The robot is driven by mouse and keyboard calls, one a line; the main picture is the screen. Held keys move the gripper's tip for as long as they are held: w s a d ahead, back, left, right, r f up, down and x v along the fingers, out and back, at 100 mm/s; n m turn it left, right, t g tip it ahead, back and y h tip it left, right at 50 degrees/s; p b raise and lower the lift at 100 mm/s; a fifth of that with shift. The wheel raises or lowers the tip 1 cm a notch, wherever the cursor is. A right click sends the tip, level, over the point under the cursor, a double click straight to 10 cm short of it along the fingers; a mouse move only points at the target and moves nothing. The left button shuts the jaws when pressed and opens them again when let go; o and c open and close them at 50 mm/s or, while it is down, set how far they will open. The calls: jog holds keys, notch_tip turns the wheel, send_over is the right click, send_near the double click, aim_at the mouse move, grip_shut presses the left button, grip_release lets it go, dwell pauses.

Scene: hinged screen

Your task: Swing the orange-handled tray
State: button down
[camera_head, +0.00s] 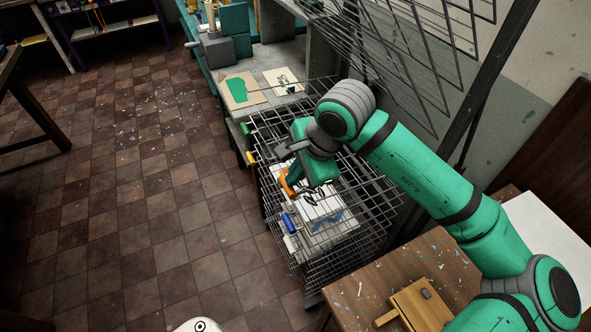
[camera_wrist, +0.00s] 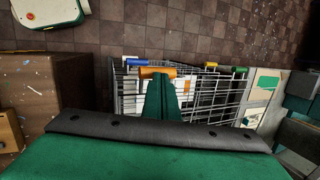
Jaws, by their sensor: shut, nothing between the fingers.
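The tray with the orange handle is a wire-grid shelf (camera_head: 262,170) in a drying rack; its orange handle (camera_head: 288,184) is on the front edge, at the tip of my gripper (camera_head: 297,178). In the wrist view the orange handle (camera_wrist: 150,72) spans behind the closed fingertips of my gripper (camera_wrist: 163,78), which overlap its right part. My gripper is shut and empty. I cannot tell whether the fingers touch the handle. The gripper body hides part of the tray in the head view.
Other trays carry blue (camera_head: 289,223), yellow (camera_head: 251,157) and green (camera_head: 246,128) handles. Sheets (camera_head: 318,205) lie among the grids. Raised wire trays (camera_head: 395,50) hang above. A wooden table (camera_head: 365,290) stands at the lower right. The tiled floor (camera_head: 130,220) left of the rack is clear.

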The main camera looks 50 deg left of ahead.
jog(key=shift+f, duration=0.4)
jog(key=shift+s, duration=0.1)
jog(key=shift+f, duration=1.05)
jog(key=v, duration=0.8)
